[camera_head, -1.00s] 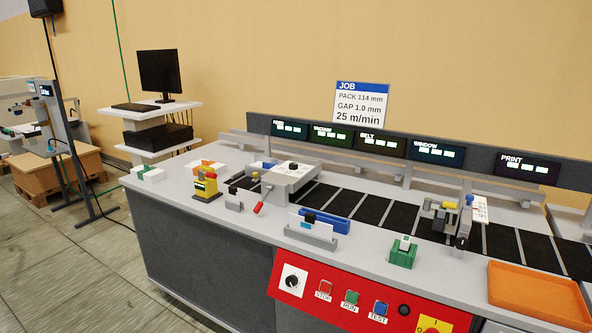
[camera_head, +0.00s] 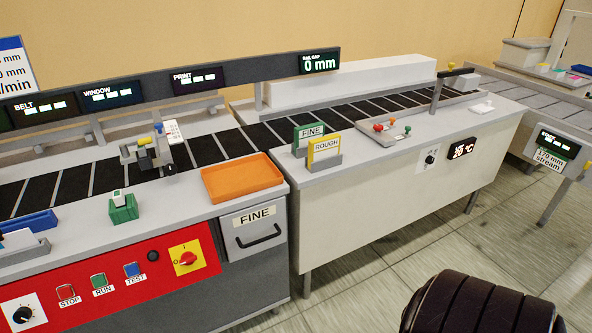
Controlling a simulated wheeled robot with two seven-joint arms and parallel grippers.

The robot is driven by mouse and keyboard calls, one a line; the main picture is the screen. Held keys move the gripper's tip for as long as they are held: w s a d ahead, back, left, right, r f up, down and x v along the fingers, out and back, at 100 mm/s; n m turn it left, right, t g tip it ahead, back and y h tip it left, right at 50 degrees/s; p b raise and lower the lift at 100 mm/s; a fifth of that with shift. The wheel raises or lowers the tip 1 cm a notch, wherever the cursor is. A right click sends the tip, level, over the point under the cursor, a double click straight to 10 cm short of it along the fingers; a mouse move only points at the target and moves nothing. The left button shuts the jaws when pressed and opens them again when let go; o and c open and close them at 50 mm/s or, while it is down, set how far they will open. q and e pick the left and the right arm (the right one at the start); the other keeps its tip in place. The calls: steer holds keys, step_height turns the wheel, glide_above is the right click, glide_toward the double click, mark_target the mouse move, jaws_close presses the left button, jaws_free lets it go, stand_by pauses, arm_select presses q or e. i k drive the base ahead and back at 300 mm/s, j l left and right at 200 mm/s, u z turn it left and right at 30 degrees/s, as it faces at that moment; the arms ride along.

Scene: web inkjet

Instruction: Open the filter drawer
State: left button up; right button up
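The filter drawer (camera_head: 253,229) is a light grey front in the dark cabinet, just below the orange tray and right of the red control panel. It bears a white label reading FINE and a dark bar handle (camera_head: 258,238). The drawer front looks flush with the cabinet, so it appears shut. Neither of my grippers can be seen; only a dark rounded part shows at the bottom right, and I cannot tell what it belongs to.
An orange tray (camera_head: 242,178) sits on the counter above the drawer. Green FINE (camera_head: 309,134) and yellow ROUGH (camera_head: 325,150) cards stand on the white cabinet (camera_head: 400,185) to the right. The red panel (camera_head: 110,290) has buttons and a rotary switch (camera_head: 187,257). Tiled floor lies open in front.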

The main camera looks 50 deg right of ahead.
mark_target(247, 231)
steer(key=l+z, duration=0.15)
steer(key=z, duration=1)
steer(key=i+j, duration=0.05)
